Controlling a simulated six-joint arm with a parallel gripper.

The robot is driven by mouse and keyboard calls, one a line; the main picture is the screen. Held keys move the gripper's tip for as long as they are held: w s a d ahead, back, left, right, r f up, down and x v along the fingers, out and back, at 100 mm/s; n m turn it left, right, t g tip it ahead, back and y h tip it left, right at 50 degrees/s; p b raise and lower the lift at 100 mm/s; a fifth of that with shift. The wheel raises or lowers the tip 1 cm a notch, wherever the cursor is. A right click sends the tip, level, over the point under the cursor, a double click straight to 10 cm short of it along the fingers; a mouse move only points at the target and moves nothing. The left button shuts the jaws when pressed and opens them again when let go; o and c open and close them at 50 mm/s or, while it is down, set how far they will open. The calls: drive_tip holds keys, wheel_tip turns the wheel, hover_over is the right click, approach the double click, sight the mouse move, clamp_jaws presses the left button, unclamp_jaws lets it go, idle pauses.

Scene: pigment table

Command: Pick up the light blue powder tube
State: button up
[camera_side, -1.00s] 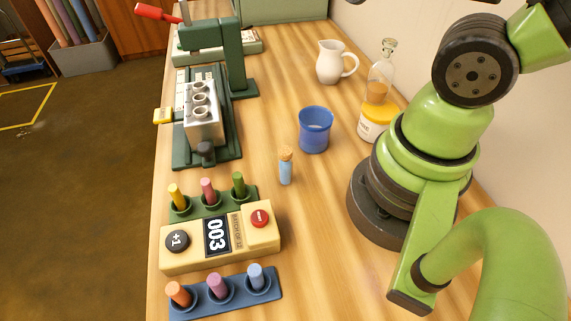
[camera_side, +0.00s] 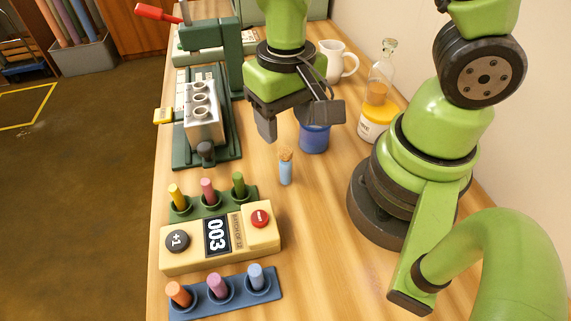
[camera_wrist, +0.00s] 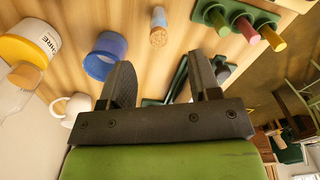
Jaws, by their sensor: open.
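The light blue powder tube (camera_side: 286,170) stands upright on the wooden table with a cork on top, right of the yellow counter box's far corner. In the wrist view the tube (camera_wrist: 158,18) shows cork end toward me, near the top edge. My gripper (camera_side: 295,125) is open and empty, above and behind the tube in the side view. Its two fingers (camera_wrist: 163,82) are spread apart in the wrist view, with the tube beyond their tips and not between them.
A blue cup (camera_side: 314,140) stands just behind the tube, partly hidden by my gripper. A yellow-lidded jar (camera_side: 375,122) and white jug (camera_side: 337,60) stand further back. The counter box (camera_side: 190,246) and chalk racks (camera_side: 245,284) lie in front. A green press (camera_side: 235,65) stands left.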

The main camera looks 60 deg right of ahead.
sight(285, 150)
drive_tip(key=shift+w+d+f, duration=0.1)
drive_tip(key=shift+f, duration=2.4)
drive_tip(key=shift+w+d+f, duration=0.1)
drive_tip(key=shift+f, duration=2.35)
drive_tip(key=c, duration=1)
drive_tip(key=shift+r, duration=0.2)
